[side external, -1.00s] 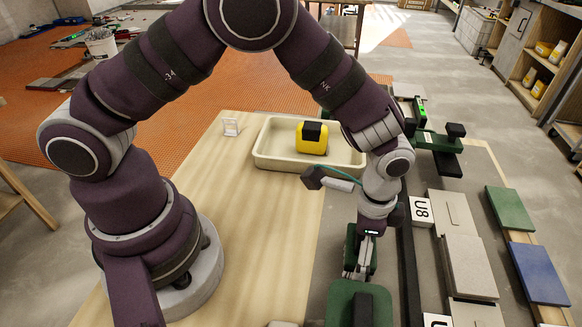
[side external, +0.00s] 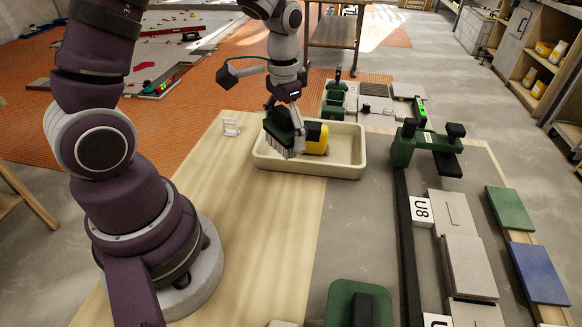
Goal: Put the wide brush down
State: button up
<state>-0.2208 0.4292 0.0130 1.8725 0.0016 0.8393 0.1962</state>
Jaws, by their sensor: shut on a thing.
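The wide brush (side external: 281,134) has a green body with grey bristles pointing down. My gripper (side external: 285,113) is shut on it, at the left part of a cream tray (side external: 335,171). I cannot tell whether the bristles touch the tray floor or hang just above it. A yellow block-like thing with a dark top (side external: 317,139) is in the tray, just right of the brush and partly hidden by it.
A small clear holder (side external: 231,127) stands on the wooden board left of the tray. A green stand with black knobs (side external: 423,147) is to the right. Green pieces (side external: 334,101) stand behind the tray. Tiles (side external: 469,264) lie at the front right.

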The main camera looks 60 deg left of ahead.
jog(key=s+a+n, duration=0.5)
jog(key=s+a, duration=0.1)
jog(key=a, duration=0.2)
jog(key=n, duration=0.3)
send_over(209, 170)
jog(key=shift+n, duration=0.3)
notch_tip(209, 170, down, 8)
jog(key=shift+s+d+f, duration=0.1)
jog(key=shift+f, duration=0.3)
jog(key=o, duration=1.1)
jog(key=shift+f, duration=0.15)
